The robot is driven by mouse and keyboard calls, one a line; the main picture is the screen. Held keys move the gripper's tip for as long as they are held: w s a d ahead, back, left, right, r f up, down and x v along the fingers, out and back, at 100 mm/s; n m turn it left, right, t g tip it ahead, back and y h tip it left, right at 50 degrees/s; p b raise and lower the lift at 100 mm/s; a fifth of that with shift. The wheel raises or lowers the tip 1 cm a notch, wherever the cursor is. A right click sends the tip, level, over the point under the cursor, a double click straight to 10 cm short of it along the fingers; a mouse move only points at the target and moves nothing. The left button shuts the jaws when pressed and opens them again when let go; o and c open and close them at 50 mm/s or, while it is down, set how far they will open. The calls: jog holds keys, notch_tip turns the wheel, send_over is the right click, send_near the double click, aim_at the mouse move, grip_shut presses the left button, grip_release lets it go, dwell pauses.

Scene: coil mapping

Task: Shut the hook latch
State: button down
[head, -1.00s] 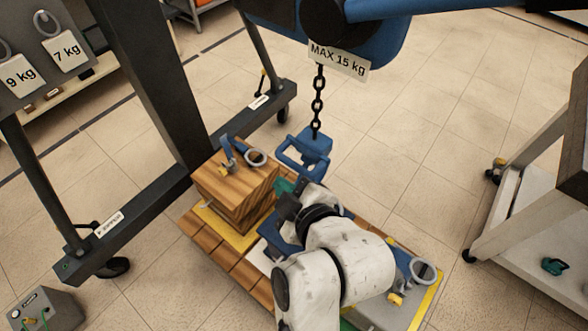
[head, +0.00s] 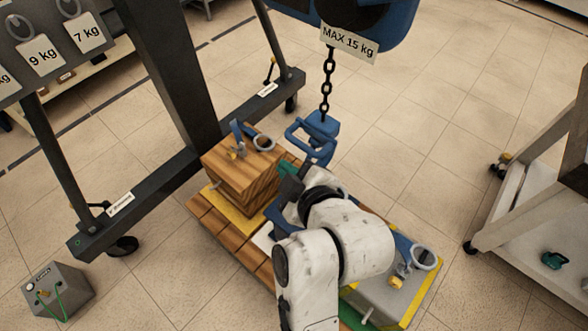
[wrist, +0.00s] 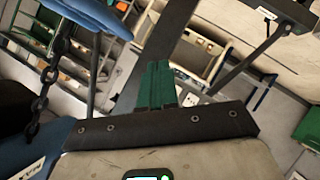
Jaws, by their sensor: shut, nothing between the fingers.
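A blue hook piece (head: 322,126) with an open looped frame hangs from a dark chain (head: 326,80) under the blue hoist in the head view. I cannot make out its latch or whether that is open. My gripper (head: 288,169) has green fingers and sits just below and left of the hook in the picture, apart from it as far as I can tell. In the wrist view the fingers (wrist: 156,84) are together with nothing between them. The chain (wrist: 44,75) hangs at the left there, beside a blue part at the top left.
A wooden crate (head: 238,180) with a ringed fitting on top stands on a pallet (head: 236,235) left of my arm. A grey block (head: 385,298) with another ring lies at the right. A dark frame leg (head: 168,70) rises behind. A trolley (head: 530,215) stands right.

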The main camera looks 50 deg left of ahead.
jog(key=s+d+r+b, duration=0.1)
jog(key=s+d, duration=0.3)
jog(key=d, duration=0.5)
jog(key=shift+d, duration=0.3)
